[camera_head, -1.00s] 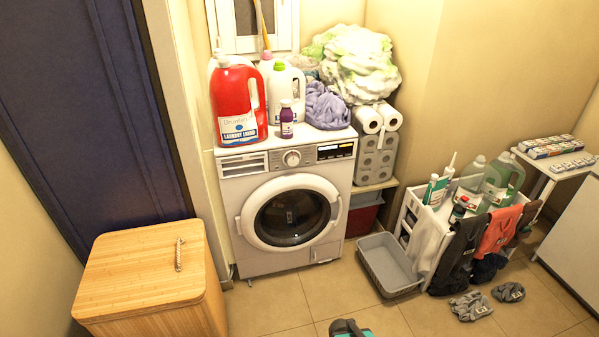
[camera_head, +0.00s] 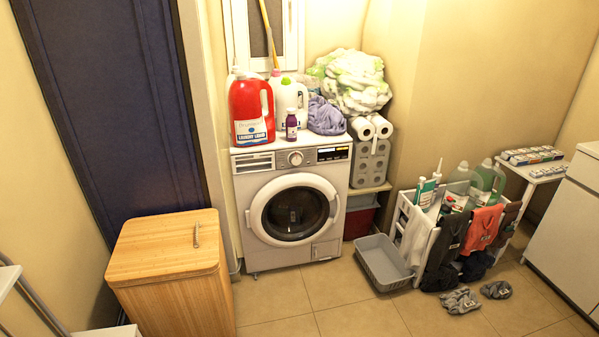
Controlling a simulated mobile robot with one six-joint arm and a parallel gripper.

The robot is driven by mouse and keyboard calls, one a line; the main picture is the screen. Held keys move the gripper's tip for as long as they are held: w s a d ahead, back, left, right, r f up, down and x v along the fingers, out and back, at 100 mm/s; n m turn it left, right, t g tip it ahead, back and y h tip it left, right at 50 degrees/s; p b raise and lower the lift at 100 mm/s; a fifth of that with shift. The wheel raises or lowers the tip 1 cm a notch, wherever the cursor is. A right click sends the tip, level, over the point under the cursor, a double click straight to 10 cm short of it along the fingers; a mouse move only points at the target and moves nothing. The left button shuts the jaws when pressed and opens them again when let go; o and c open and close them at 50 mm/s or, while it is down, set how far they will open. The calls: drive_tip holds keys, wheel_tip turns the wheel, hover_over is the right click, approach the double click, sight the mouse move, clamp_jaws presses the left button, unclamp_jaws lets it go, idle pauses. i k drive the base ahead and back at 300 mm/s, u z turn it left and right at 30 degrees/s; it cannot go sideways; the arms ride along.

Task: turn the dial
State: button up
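The dial (camera_head: 296,158) is a round light knob at the middle of the control panel on the white washing machine (camera_head: 243,222). A small dark display and buttons sit to its right, and the detergent drawer to its left. The washer's round door (camera_head: 294,214) is shut below the dial. Nothing covers the dial. My gripper is not in view.
A red detergent jug (camera_head: 251,110), a small purple bottle (camera_head: 291,124) and a purple cloth (camera_head: 325,116) stand or lie on the washer top. A wooden hamper (camera_head: 165,250) is front left. A grey basket (camera_head: 383,262) lies right. Floor before the washer is clear.

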sight(296, 159)
drive_tip(key=z, duration=0.3)
drive_tip(key=k, duration=0.4)
drive_tip(key=u, duration=1.25)
drive_tip(key=i, duration=1)
drive_tip(key=u, duration=0.05)
